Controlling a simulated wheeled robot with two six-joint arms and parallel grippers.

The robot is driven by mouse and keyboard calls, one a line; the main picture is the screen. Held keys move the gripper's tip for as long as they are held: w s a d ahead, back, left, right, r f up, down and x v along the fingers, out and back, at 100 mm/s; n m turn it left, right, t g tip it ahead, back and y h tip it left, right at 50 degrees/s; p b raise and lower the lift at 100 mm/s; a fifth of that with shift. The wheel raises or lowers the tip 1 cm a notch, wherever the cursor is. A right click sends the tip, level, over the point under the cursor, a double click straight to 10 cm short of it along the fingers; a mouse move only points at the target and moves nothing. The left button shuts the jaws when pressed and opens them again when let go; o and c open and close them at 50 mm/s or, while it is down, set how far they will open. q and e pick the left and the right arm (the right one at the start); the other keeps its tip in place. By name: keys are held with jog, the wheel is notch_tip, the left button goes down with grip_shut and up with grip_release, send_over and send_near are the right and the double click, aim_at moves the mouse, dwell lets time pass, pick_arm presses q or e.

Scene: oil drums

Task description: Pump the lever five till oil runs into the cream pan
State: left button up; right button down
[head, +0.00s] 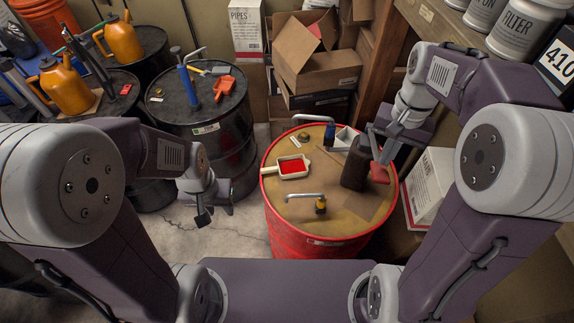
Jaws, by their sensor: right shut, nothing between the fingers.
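The cream pan (278,172) lies on the red drum's (320,225) tan lid, left of the middle, with its handle to the left. Its inside is bright red; I cannot tell whether that is oil. A dark upright block (355,166) stands at the lid's right, with a red piece (380,173) beside it; I cannot make out which part is the lever. My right gripper (379,156) is shut and empty, close by the red piece; contact is unclear. My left gripper (211,214) hangs low between the drums, holding nothing visible; its jaws are unclear.
A blue fitting (331,133) with a grey spout stands at the lid's back. A small brass-and-black tap (320,205) stands at its front. A black drum (225,140) holding tools stands left. Cardboard boxes (315,60) are behind, a white carton (430,185) right.

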jog(key=shift+w+r+p, duration=0.1)
jog(key=shift+r+p, duration=0.1)
jog(key=shift+p, duration=0.1)
notch_tip(320, 180, up, 4)
jog(key=p, duration=0.4)
jog(key=shift+r, duration=0.25)
